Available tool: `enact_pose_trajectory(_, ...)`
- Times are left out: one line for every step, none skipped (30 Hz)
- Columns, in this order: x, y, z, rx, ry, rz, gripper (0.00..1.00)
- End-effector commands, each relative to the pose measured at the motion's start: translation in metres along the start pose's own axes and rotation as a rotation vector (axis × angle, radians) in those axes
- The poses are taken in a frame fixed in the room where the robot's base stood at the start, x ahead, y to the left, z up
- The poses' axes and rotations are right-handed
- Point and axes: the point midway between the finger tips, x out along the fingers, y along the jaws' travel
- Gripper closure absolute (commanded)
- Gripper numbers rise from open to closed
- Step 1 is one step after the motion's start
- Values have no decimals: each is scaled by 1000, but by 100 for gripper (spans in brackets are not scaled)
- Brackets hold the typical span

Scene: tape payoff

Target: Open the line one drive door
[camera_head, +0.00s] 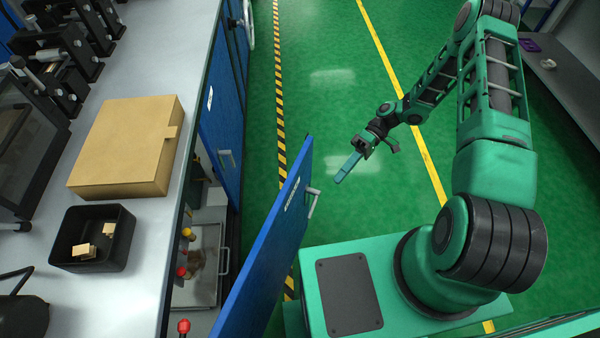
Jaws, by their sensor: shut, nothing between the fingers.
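A blue cabinet door (262,258) stands swung out from the bench front over the green floor. It has a pale label and a grey bar handle (312,203) near its free edge. I cannot read the label, so I cannot tell which line it belongs to. My gripper (343,178) is shut and empty, above the floor to the right of the door's free edge and apart from the handle. Behind the door, the open cabinet shows a grey tray or drawer (206,262) and red and yellow knobs.
Another blue door (222,110) with a handle is closed farther along the bench front. On the grey bench top (140,245) lie a cardboard box (128,150) and a black bin (75,262) with small tan blocks. Green floor is clear beyond my gripper.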

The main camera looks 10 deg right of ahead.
Motion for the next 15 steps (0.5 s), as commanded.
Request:
enact_pose_trajectory(-12, -7, 1, 20, -12, 35, 100)
enact_pose_trajectory(-18, -10, 3, 36, -18, 55, 100)
enact_pose_trajectory(-26, -15, 5, 57, -27, 80, 100)
enact_pose_trajectory(-32, -19, 7, 75, -33, 101, 100)
enact_pose_trajectory(-38, -23, 9, 90, -38, 120, 100)
enact_pose_trajectory(-45, -28, 12, 112, -44, 146, 100)
enact_pose_trajectory(-51, -32, 13, 128, -48, 166, 100)
enact_pose_trajectory(-56, -36, 15, 144, -52, 185, 100)
enact_pose_trajectory(-64, -42, 18, 165, -55, 211, 100)
enact_pose_trajectory(-70, -46, 20, 182, -57, 231, 100)
enact_pose_trajectory(-75, -50, 22, 200, -59, 251, 100)
enact_pose_trajectory(-83, -56, 25, 220, -60, 278, 100)
enact_pose_trajectory(-88, -61, 27, 237, -61, 297, 100)
enact_pose_trajectory(-93, -66, 30, 253, -61, 316, 100)
enact_pose_trajectory(-100, -72, 33, 275, -61, 342, 100)
